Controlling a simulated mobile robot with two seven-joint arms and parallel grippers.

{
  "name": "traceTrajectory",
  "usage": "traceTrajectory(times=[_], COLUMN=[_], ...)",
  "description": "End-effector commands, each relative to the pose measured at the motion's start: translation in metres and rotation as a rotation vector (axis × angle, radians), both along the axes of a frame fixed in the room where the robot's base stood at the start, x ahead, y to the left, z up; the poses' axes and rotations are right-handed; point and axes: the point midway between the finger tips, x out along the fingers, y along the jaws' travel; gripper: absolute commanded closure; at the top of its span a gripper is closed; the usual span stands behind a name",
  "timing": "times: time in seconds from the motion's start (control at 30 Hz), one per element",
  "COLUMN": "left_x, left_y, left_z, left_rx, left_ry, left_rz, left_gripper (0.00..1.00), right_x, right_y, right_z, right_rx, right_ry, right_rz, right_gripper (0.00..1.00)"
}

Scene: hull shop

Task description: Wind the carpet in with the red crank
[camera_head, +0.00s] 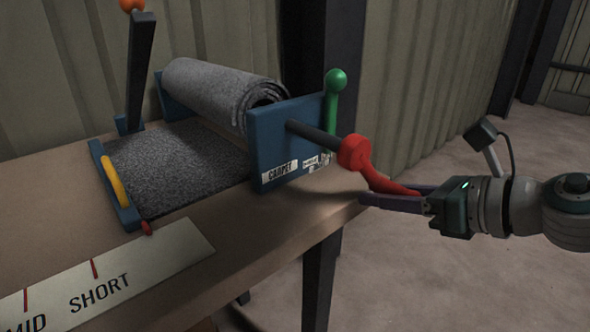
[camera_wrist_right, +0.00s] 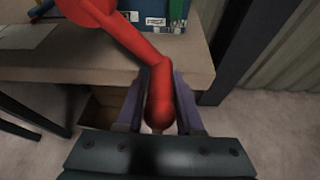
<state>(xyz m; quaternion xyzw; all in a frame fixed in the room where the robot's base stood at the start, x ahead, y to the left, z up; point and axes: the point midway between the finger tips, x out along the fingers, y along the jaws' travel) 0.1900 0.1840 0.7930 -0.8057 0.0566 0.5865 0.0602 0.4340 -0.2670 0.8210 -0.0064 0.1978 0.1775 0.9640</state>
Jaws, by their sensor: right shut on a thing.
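The red crank (camera_head: 368,162) sits on the end of a dark shaft at the right side of the blue carpet winder (camera_head: 285,135). Its arm points right and down in the head view. My right gripper (camera_head: 368,197) is shut on the crank's handle. In the right wrist view the red handle (camera_wrist_right: 159,100) lies between the two fingers. The grey carpet (camera_head: 205,88) is partly rolled on the winder, and a flat length (camera_head: 175,170) lies toward the front, ending at a blue bar with a yellow handle (camera_head: 115,180). My left gripper is not in view.
A green-knobbed lever (camera_head: 335,95) stands beside the shaft. An orange-knobbed dark lever (camera_head: 138,65) stands at the back left. A scale plate (camera_head: 150,262) marked MID and SHORT lies on the bench (camera_head: 245,232). Beyond the bench's right edge is open floor.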

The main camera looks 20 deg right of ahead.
Motion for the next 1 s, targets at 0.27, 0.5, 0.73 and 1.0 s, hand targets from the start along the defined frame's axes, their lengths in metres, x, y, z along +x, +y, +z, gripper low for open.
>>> traceTrajectory(times=[0.27, 0.5, 0.73, 1.0], left_x=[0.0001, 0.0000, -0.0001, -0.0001], left_y=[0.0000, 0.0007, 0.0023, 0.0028], left_z=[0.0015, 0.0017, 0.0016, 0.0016], left_rx=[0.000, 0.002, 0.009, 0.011], left_ry=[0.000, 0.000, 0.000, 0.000], left_rz=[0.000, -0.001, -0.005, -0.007], left_gripper=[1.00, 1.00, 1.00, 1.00], right_x=[0.0049, 0.0057, 0.0060, 0.0058], right_y=[-0.0113, -0.0137, -0.0140, -0.0135], right_z=[0.0098, 0.0119, 0.0126, 0.0124], right_rx=[0.001, 0.001, 0.002, 0.001], right_ry=[-0.004, -0.005, -0.006, -0.005], right_rz=[-0.010, -0.012, -0.012, -0.011], right_gripper=[1.00, 1.00, 1.00, 0.47])
